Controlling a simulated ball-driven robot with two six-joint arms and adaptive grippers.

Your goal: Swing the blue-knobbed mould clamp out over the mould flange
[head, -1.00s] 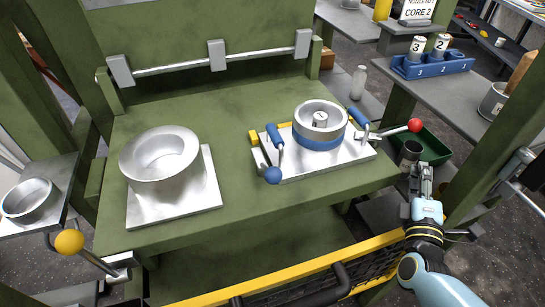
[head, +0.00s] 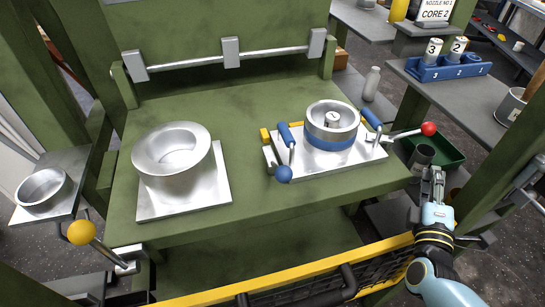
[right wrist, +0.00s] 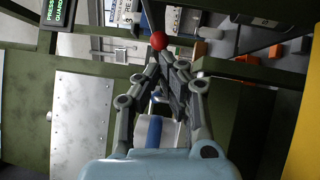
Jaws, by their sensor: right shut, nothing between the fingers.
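The blue-knobbed clamp ends in a blue ball (head: 284,174) at the front left of the mould's steel base plate (head: 345,163), in the head view. The mould is a round steel cylinder with a flange (head: 332,113) and a blue band (head: 330,141). The blue ball sits to the left of the flange, not over it. My right gripper (head: 433,174) is shut and empty, right of the bench and below the red-knobbed lever. In the right wrist view its fingertips (right wrist: 164,58) are together. My left gripper is not in view.
A red knob (head: 429,129) sticks out right of the mould. A larger steel funnel-like piece (head: 172,150) stands on the bench's left. A yellow-topped guard (head: 290,277) crosses the front. A green bin (head: 446,152) lies behind my right gripper. The bench's middle is clear.

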